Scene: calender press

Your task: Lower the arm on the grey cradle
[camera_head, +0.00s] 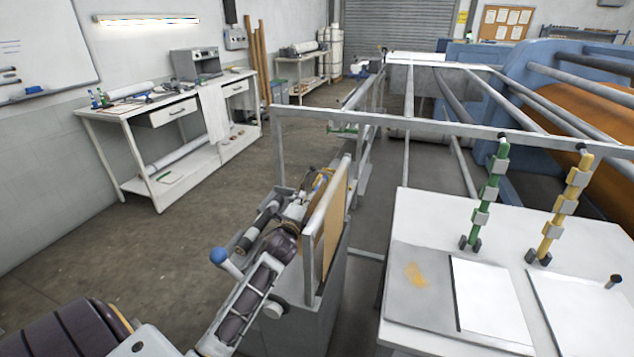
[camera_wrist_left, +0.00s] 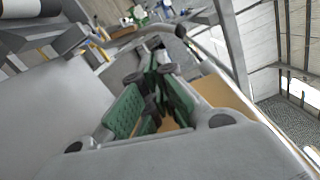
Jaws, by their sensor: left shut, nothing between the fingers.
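The grey cradle (camera_head: 318,325) appears to be the grey box-like stand in the lower middle of the head view, with a framed tan panel (camera_head: 337,215) on top. A lever arm with a blue ball knob (camera_head: 219,257) slants up to the left beside it. My left forearm hides most of this lever, and its pivot is unclear. My left gripper (camera_head: 319,184) is beside the top of the panel, away from the knob. My right gripper is not in view.
A grey rail frame (camera_head: 420,122) runs above the stand. At right, a white table (camera_head: 420,222) carries plates, with green (camera_head: 488,195) and yellow (camera_head: 565,205) jointed pieces below the rail. A workbench (camera_head: 160,115) stands along the left wall. The floor (camera_head: 215,205) between is clear.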

